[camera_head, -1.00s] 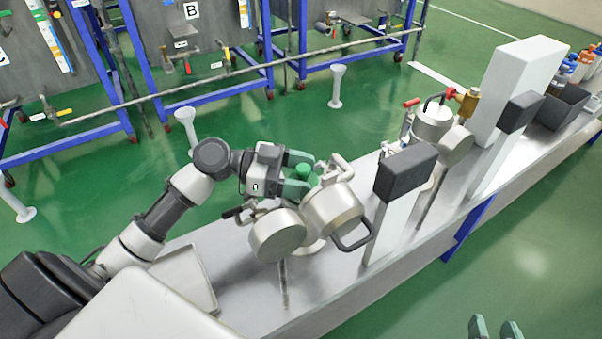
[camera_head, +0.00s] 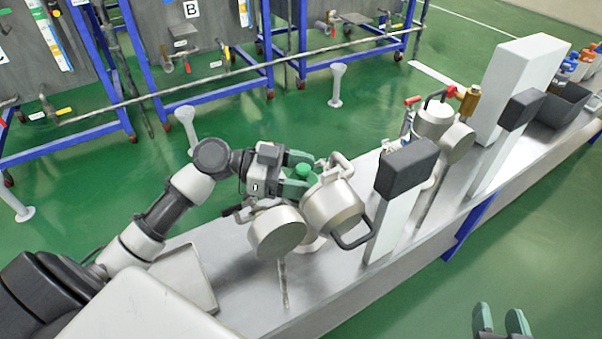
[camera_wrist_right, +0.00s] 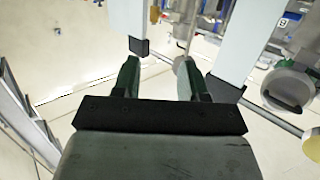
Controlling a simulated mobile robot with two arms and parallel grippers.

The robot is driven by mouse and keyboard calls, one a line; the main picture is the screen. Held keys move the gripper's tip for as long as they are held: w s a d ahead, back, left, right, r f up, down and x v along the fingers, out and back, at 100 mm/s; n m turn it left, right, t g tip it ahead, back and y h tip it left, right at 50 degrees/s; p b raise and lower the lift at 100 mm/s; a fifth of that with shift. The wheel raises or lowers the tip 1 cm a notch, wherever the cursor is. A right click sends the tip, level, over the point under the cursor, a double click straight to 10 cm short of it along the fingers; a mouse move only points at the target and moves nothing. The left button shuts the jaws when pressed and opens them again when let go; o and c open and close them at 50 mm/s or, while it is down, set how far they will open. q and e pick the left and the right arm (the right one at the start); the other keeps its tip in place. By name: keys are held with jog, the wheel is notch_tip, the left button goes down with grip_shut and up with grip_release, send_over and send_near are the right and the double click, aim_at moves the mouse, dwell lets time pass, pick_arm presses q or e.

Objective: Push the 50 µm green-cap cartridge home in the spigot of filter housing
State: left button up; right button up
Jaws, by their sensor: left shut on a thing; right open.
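The green-cap cartridge (camera_head: 303,171) shows only its green top, between the fingers of my left gripper (camera_head: 299,180). My left gripper is shut on it at the near filter housing (camera_head: 333,207). The housing is a silver pot with a black handle, its lid (camera_head: 277,232) swung aside to the left. The spigot and the cartridge's lower part are hidden behind the housing and fingers, so I cannot tell how deep it sits. My right gripper (camera_head: 502,318) is open and empty at the lower right, over the floor; its fingers also show in the right wrist view (camera_wrist_right: 159,80).
A grey bench (camera_head: 240,300) runs diagonally, with a shallow tray (camera_head: 187,276) at its near left end. A white post with a dark box (camera_head: 405,168) stands right of the housing. A second housing (camera_head: 433,120) and a dark bin (camera_head: 562,105) are farther along.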

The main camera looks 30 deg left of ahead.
pick_arm(q)
jog(key=shift+f, duration=0.1)
pick_arm(e)
jog(key=shift+w+a+r+t, duration=0.15)
jog(key=shift+r+t, duration=0.25)
jog(key=shift+r, duration=0.05)
pick_arm(q)
jog(key=shift+f+b, duration=0.25)
jog(key=shift+b, duration=0.1)
pick_arm(e)
jog(key=shift+w+a+r+t, duration=0.15)
jog(key=shift+w+r+t, duration=0.05)
jog(key=shift+r+t, duration=0.55)
pick_arm(q)
jog(key=o, duration=1.3)
jog(key=shift+a, duration=0.1)
jog(key=v, duration=1)
jog(key=shift+s+a+p, duration=0.2)
jog(key=shift+a+p, duration=0.1)
jog(key=shift+p, duration=0.05)
pick_arm(e)
jog(key=shift+s+d+f+g, duration=0.15)
jog(key=shift+f+g, duration=0.4)
jog(key=shift+s+d+f+g, duration=0.15)
jog(key=shift+f+g, duration=0.35)
jog(key=shift+f, duration=0.05)
